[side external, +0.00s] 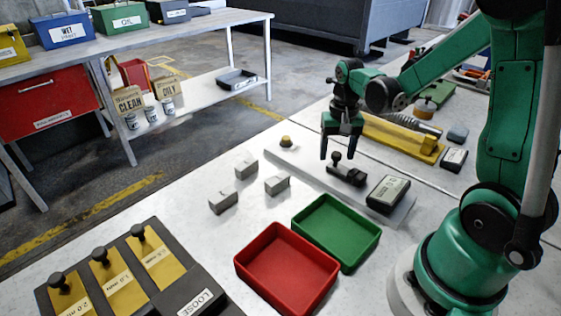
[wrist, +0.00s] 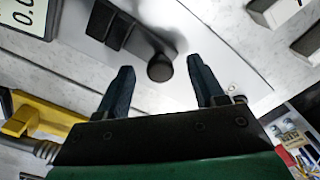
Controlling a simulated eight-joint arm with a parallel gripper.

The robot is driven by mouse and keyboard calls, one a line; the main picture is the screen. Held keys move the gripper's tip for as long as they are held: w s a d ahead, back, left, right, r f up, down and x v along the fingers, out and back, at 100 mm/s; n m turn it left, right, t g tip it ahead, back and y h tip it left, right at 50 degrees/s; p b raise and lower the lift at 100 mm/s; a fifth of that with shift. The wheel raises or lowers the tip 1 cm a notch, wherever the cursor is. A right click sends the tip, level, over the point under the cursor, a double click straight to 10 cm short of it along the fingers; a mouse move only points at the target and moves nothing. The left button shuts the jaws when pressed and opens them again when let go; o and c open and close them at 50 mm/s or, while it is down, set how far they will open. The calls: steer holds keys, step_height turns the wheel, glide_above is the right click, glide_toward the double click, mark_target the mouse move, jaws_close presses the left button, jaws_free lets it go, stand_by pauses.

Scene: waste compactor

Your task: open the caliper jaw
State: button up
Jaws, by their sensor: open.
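The caliper is a flat grey plate (side external: 318,177) on the bench, with a black sliding jaw (side external: 345,174) that carries an upright round black knob (side external: 336,157). Its display block (side external: 388,193) sits at the right end of the plate, and part of its digits shows in the wrist view (wrist: 30,18). My gripper (side external: 340,152) is open, pointing down over the slider. In the wrist view, the knob (wrist: 160,68) appears between the two spread fingertips (wrist: 160,66). I see gaps on both sides of it, so it is not clasped. The exact height of the fingertips over it is unclear.
A green tray (side external: 377,236) and a red tray (side external: 240,271) stand in front of the plate. Several grey blocks (side external: 246,167) lie left of it. A yellow tool (side external: 428,150) lies behind it. A dark gauge rack (side external: 160,232) is at front left.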

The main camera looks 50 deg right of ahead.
jaws_close()
stand_by(1.4)
